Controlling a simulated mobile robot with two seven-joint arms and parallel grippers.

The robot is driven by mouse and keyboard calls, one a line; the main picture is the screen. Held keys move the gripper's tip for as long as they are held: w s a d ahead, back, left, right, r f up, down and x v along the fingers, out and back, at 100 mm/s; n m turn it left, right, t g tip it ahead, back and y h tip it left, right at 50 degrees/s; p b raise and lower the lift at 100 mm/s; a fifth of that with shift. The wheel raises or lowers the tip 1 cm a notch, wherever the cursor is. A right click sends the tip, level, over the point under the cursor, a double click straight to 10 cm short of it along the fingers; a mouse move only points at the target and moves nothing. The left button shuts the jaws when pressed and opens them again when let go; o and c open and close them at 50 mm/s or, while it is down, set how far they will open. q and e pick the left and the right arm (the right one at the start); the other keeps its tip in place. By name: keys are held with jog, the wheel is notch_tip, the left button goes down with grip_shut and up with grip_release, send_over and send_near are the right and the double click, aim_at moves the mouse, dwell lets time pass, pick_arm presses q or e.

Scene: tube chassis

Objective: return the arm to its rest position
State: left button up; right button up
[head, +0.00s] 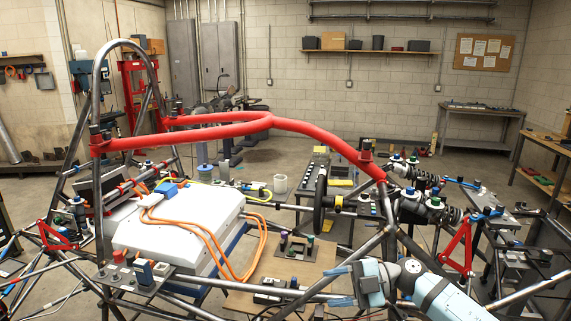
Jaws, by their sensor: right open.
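My right arm (450,300) comes in from the lower right corner, light blue and grey with a black band. Its gripper (331,286) points left, with two blue fingers apart. It is open, and I see nothing held between the fingers. A grey chassis tube passes by the fingers in the picture; I cannot tell whether they touch it. My left gripper and left arm are not in view.
The tube chassis with its red upper tube (230,130) fills the middle. A white box with orange cables (180,235) sits inside it. A small tool plate (135,280) stands at lower left. A wooden board (265,268) with small parts lies left of the gripper. Suspension parts (430,210) crowd the right.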

jog(key=s+d+f+m+t+h, duration=0.3)
jog(key=s+f+m+t+h, duration=0.1)
jog(key=s+f+m, duration=0.4)
jog(key=s+d+f+m+t+h, duration=0.3)
jog(key=s+f+m+h, duration=0.1)
jog(key=s+f+m, duration=0.5)
jog(key=s+d+f+m+t+h+p, duration=0.1)
jog(key=s+d+f+m+t+h, duration=0.2)
jog(key=s+f+m, duration=0.5)
jog(key=s+f+t+h, duration=0.1)
jog(key=s+f+h, duration=0.1)
jog(key=s, duration=0.1)
jog(key=shift+s+f+t, duration=0.2)
jog(key=shift+s+t, duration=0.1)
